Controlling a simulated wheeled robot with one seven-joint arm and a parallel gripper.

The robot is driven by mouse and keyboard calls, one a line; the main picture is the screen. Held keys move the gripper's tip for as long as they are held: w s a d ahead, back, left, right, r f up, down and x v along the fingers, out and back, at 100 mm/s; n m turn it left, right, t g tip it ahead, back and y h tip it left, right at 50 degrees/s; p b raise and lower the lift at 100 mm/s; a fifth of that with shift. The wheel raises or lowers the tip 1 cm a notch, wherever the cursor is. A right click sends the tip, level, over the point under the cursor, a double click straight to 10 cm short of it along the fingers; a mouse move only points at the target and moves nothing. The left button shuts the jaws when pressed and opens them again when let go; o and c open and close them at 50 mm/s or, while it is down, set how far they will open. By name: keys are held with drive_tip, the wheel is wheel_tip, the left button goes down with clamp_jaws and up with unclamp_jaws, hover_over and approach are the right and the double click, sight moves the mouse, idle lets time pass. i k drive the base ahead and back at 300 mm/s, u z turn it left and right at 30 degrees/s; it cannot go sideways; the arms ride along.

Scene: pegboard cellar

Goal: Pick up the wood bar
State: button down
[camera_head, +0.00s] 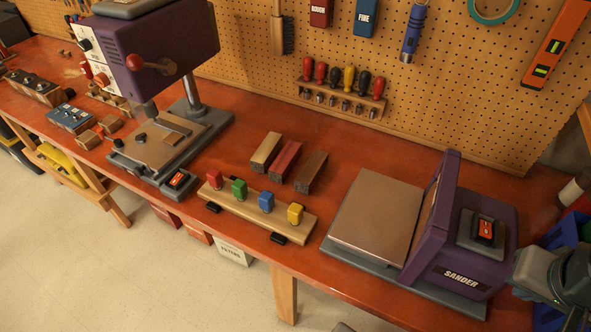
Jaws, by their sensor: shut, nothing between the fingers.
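Three short wood bars lie side by side on the red-brown bench, between the drill press and the sander. One is light tan (266,152), one is reddish (285,162) and one is dark brown (311,173). They lie slightly apart and roughly parallel, with nothing on top of them. Which one is the wood bar of the task, I cannot tell. A grey part of my arm (560,276) shows at the lower right edge, beside the sander and well away from the bars. My gripper's fingers do not show.
A light wooden board (243,216) with coloured blocks stands in front of the bars. The drill press (160,55) is to their left, the sander (455,235) to their right. Behind is a pegboard (440,80) with a screwdriver rack (340,102). Bench behind the bars is clear.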

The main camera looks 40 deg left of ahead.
sight(308, 179)
drive_tip(key=z, duration=0.55)
drive_tip(key=k, duration=0.8)
drive_tip(key=u, duration=0.85)
drive_tip(key=i, duration=0.5)
